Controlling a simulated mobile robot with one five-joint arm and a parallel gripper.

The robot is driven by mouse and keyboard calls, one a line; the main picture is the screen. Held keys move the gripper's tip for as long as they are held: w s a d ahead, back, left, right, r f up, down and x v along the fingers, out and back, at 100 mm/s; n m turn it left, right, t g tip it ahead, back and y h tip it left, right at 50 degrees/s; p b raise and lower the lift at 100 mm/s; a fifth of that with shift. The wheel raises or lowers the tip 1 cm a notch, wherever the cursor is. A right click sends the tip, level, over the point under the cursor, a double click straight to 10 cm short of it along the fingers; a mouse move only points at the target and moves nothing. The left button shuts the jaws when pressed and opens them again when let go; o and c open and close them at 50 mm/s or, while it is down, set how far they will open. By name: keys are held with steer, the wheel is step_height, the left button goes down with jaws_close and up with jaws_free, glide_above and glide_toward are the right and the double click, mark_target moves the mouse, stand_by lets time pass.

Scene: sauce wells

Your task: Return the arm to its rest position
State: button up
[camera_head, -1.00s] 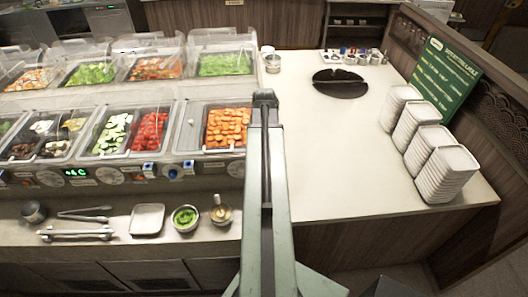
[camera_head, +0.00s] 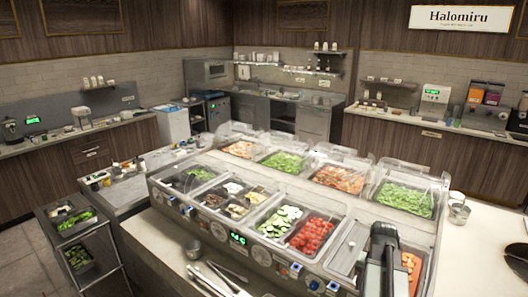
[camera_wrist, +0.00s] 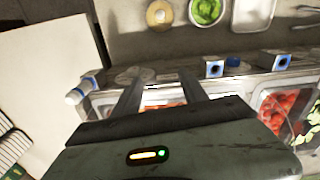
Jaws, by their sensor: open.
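My arm (camera_head: 384,262) rises upright at the lower right of the head view, in front of the salad bar. My gripper (camera_wrist: 160,88) shows in the wrist view with its two dark fingers apart. Nothing is held between the fingers. They overlap the salad bar's front edge and a little of the orange carrots in the picture. The fingers cannot be made out in the head view.
The salad bar (camera_head: 276,244) with clear covers fills the middle. In the wrist view, a green sauce bowl (camera_wrist: 207,10), a beige sauce bowl (camera_wrist: 160,14) and a white tray (camera_wrist: 252,14) lie beyond it. A pale counter (camera_wrist: 45,75) is clear at left.

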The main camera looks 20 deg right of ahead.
steer(key=w+a+n, duration=0.3)
steer(key=w+a, duration=0.1)
steer(key=a, duration=0.8)
steer(key=w+a+n, duration=0.3)
steer(key=w+a, duration=0.1)
steer(key=a, duration=0.8)
steer(key=w+a+n, duration=0.4)
steer(key=a, duration=0.9)
step_height(320, 180, down, 16)
steer(key=s+b, duration=0.3)
steer(key=b, duration=1.2)
steer(key=shift+r+b, duration=0.15)
steer(key=shift+b, duration=0.25)
